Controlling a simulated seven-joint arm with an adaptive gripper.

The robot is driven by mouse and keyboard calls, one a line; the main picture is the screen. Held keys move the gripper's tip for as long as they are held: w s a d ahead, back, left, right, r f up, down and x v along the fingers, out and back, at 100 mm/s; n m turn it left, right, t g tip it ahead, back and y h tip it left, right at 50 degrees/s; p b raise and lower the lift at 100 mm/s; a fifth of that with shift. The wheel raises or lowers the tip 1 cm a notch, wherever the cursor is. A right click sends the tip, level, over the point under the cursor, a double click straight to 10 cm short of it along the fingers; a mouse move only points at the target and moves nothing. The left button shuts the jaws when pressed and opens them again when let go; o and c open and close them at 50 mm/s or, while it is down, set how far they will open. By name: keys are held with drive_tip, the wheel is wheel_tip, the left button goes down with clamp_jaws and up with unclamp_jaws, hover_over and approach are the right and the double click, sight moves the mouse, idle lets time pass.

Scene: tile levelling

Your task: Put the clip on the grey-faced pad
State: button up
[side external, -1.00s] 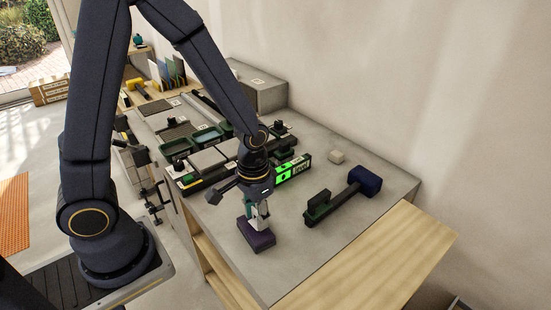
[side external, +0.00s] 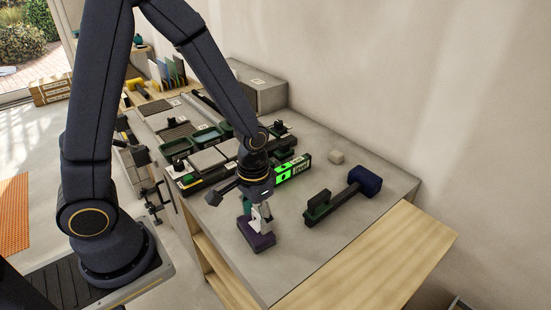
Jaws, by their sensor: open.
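My gripper (side external: 258,216) points down over a dark purple block (side external: 257,241) near the front edge of the grey worktop. Its jaws are open, with the pale fingertips just above or touching the block; I cannot tell which. A small green part shows beside the fingers, but I cannot make out whether it is the clip. Small dark upright pieces stand among the tiles, one at the left (side external: 180,165) and one farther back (side external: 280,128). I cannot tell which surface is the grey-faced pad.
Grey tiles (side external: 206,159) and green trays (side external: 207,138) fill the left. The worktop's front right is clear.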

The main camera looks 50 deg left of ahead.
wheel_tip(320, 180, up, 12)
drive_tip(key=s+a+r+t, duration=0.4)
drive_tip(key=s+r, duration=0.4)
drive_tip(key=r, duration=0.2)
drive_tip(key=shift+t, duration=0.8)
